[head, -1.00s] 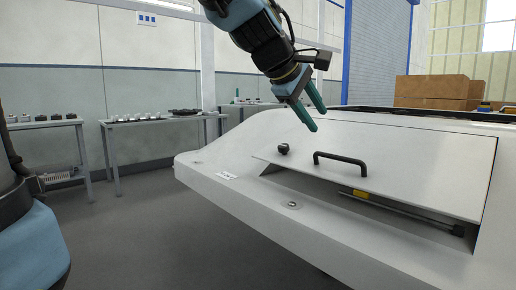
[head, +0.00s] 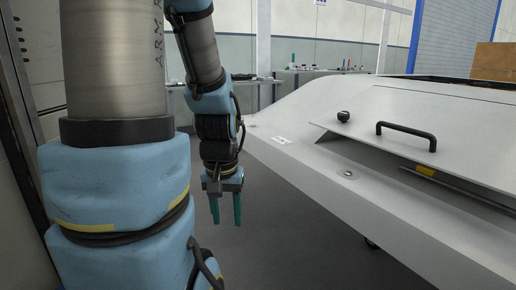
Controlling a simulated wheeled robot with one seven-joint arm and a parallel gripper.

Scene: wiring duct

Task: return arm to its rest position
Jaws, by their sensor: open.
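My gripper (head: 227,208) hangs pointing down in the head view, left of the white housing and apart from it. Its two teal fingers are spread and nothing is between them. My arm is folded in close on the left side of the view. The white housing (head: 290,165) has a panel (head: 455,125) with a black handle (head: 407,132) and a dark knob (head: 343,116). The panel's lower edge stands out from the housing, with a dark gap under it. A rod with a yellow band (head: 425,171) shows in that gap.
Tables with small parts (head: 318,70) stand along the back wall. A cardboard box (head: 497,60) is at the far right. A grey wall or cabinet edge is close at the left. Grey floor (head: 285,250) is clear below the gripper.

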